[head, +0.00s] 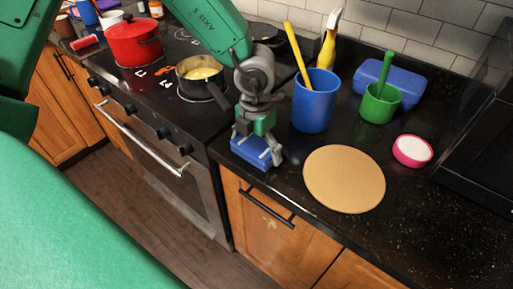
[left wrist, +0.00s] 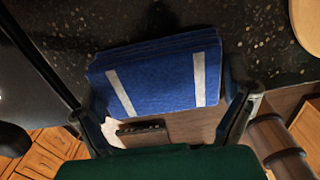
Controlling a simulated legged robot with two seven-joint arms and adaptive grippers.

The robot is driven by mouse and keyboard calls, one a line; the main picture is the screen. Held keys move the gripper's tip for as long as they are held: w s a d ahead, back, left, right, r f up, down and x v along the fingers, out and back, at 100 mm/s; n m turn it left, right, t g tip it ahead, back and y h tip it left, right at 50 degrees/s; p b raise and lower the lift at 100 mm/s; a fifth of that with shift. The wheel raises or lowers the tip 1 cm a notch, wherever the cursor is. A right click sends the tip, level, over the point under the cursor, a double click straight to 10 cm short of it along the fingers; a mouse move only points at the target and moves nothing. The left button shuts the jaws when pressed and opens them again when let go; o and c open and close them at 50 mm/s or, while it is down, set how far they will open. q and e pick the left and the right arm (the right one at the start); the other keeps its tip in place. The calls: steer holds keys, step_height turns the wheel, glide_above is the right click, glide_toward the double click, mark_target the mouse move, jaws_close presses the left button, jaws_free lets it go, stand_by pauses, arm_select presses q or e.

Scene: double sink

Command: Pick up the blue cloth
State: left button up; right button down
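The blue cloth (head: 252,152) lies folded at the front edge of the black counter, just right of the stove. In the left wrist view the cloth (left wrist: 150,80) is a thick stack of layers with two white stripes. My left gripper (head: 258,145) is directly above the cloth, pointing down. In the left wrist view its fingers (left wrist: 165,108) are spread wide, one on each side of the cloth's near part. I cannot tell whether they touch it. My right gripper is not in view.
A round tan board (head: 345,180) lies right of the cloth. Behind stand a blue cup (head: 313,102) with a yellow utensil, a green cup (head: 380,104) and a blue box (head: 400,82). A saucepan (head: 198,85) and red pot (head: 134,44) sit on the stove.

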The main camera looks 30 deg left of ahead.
mark_target(256, 144)
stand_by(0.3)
arm_select(q)
step_height(256, 144, up, 10)
steer(key=shift+f+p, duration=0.1)
steer(key=shift+p, duration=0.5)
steer(key=shift+o, duration=1.2)
steer(key=shift+c, duration=0.5)
